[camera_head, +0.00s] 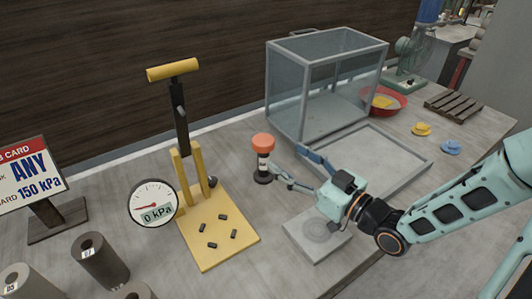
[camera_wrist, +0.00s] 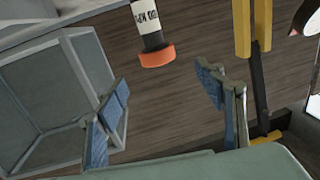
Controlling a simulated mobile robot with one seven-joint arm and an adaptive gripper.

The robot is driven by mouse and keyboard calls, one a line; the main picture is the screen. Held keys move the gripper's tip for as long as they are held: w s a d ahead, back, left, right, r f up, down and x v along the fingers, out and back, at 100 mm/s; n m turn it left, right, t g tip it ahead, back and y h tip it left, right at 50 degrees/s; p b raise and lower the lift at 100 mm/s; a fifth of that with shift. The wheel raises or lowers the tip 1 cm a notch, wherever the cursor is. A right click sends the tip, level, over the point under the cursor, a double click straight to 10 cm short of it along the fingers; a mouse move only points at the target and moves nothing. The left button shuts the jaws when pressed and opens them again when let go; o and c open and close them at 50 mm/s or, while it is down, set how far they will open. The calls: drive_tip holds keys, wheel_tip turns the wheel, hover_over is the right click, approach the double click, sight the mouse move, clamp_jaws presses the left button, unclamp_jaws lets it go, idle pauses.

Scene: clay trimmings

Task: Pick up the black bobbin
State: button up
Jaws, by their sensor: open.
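A black upright piece (camera_head: 262,178) with an orange top and a white labelled band stands on the table, left of my gripper. It is the closest match to the black bobbin, but I cannot confirm that. In the wrist view its orange end (camera_wrist: 157,56), white band and dark parts show upside down, ahead of the gap between the fingers. My gripper (camera_head: 286,161) is open and empty, its fingers pointing left toward this piece. Both blue-padded fingers also show in the wrist view (camera_wrist: 160,82), spread apart. In the head view one fingertip appears close to the piece; contact is unclear.
A yellow pump (camera_head: 215,235) with small dark cylinders on its plate and a gauge (camera_head: 153,204) stands left. A clear-walled box (camera_head: 310,95) stands behind, and a grey tray (camera_head: 410,180) lies right. A square slab (camera_head: 300,240) lies under my gripper. Dark cylinders (camera_head: 100,262) stand front left.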

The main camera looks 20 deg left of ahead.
sight(263, 139)
drive_tip(key=x, duration=0.4)
drive_tip(key=shift+a, duration=0.15)
drive_tip(key=shift+x, duration=3)
drive_tip(key=shift+w, duration=0.15)
drive_tip(key=shift+c, duration=0.4)
clamp_jaws()
